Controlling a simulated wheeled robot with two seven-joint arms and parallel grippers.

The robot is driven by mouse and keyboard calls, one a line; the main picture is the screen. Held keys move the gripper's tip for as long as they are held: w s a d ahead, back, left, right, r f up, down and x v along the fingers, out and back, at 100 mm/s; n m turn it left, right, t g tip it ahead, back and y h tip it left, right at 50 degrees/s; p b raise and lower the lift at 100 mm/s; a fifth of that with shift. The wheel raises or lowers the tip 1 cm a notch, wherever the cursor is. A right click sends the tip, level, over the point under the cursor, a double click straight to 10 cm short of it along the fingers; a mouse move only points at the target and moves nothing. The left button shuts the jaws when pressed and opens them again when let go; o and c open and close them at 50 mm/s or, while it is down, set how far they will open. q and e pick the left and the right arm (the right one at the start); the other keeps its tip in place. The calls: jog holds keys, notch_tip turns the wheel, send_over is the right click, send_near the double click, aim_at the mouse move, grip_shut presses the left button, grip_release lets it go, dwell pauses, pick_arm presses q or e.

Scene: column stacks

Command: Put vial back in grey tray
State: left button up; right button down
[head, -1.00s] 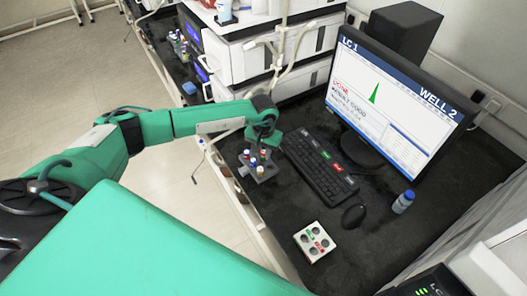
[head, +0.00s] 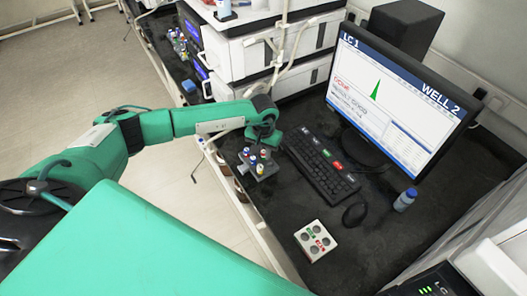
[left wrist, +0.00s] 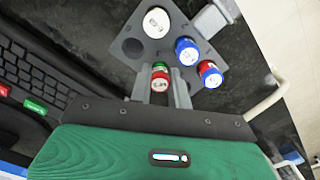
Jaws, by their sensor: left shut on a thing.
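The grey tray (head: 249,175) stands near the front left edge of the black bench. In the left wrist view its plate (left wrist: 134,30) holds a white-capped vial (left wrist: 157,22), a blue-capped vial (left wrist: 187,50) and a red-and-blue vial (left wrist: 210,75). One hole (left wrist: 134,48) in the plate is empty. My left gripper (head: 262,147) is right over the tray. It is shut on a vial with a red side and green top edge (left wrist: 160,80), between its fingers (left wrist: 164,90). I cannot tell whether this vial's base is in the tray or above it.
A keyboard (head: 318,165) lies just right of the tray, then a mouse (head: 354,214) and a monitor (head: 400,85). A white block with round holes (head: 316,240) is nearer the front. A blue-capped bottle (head: 405,200) stands at the right. White instruments (head: 265,50) are behind.

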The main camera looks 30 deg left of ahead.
pick_arm(q)
jog(key=o, duration=0.9)
